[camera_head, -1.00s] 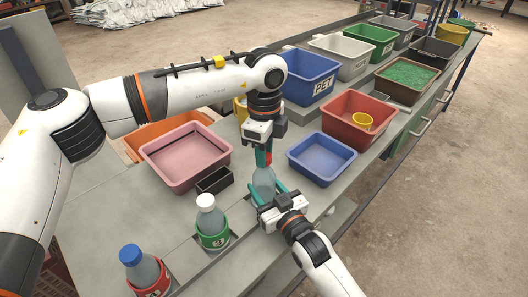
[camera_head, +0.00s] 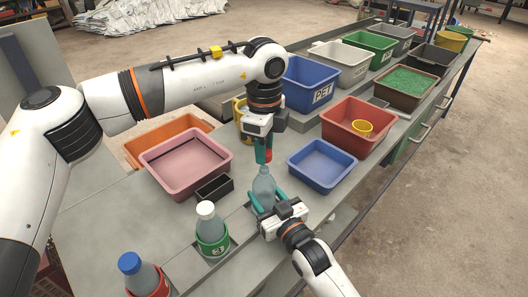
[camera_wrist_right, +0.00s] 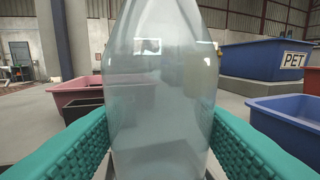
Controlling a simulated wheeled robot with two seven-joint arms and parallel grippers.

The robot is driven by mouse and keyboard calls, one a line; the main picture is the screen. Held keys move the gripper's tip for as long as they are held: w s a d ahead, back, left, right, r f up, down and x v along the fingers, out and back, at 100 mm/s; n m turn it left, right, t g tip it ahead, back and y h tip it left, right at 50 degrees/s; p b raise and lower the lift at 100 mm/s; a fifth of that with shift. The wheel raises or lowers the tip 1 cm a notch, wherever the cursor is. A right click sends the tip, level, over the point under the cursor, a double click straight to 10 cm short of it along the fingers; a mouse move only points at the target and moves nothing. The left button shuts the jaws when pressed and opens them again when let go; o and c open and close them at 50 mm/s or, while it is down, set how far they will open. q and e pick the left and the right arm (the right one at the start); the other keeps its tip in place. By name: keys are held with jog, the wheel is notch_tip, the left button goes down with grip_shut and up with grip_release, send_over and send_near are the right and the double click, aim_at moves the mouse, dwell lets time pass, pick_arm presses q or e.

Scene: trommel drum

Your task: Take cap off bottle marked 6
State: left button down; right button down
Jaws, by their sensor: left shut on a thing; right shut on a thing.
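The clear bottle (camera_head: 263,189) stands upright at the middle of the bench. Its body also fills the middle of the right wrist view (camera_wrist_right: 160,90), where its top is cut off. My right gripper (camera_head: 265,203) is shut on the bottle's body, one teal finger on each side. My left gripper (camera_head: 264,151) points down above the bottle, shut on a small red cap (camera_head: 268,157). The cap appears just above the bottle's bare neck, with a very small gap. No number 6 can be read on this bottle.
A pink tub (camera_head: 187,188), a black small box (camera_head: 215,187) and a blue tray (camera_head: 322,179) lie around the grippers.

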pick_arm(q)
notch_tip(320, 180, up, 2)
jog(key=shift+r, duration=0.25)
pick_arm(e)
jog(key=c, duration=0.6)
grip_release()
jog(key=shift+o, duration=0.2)
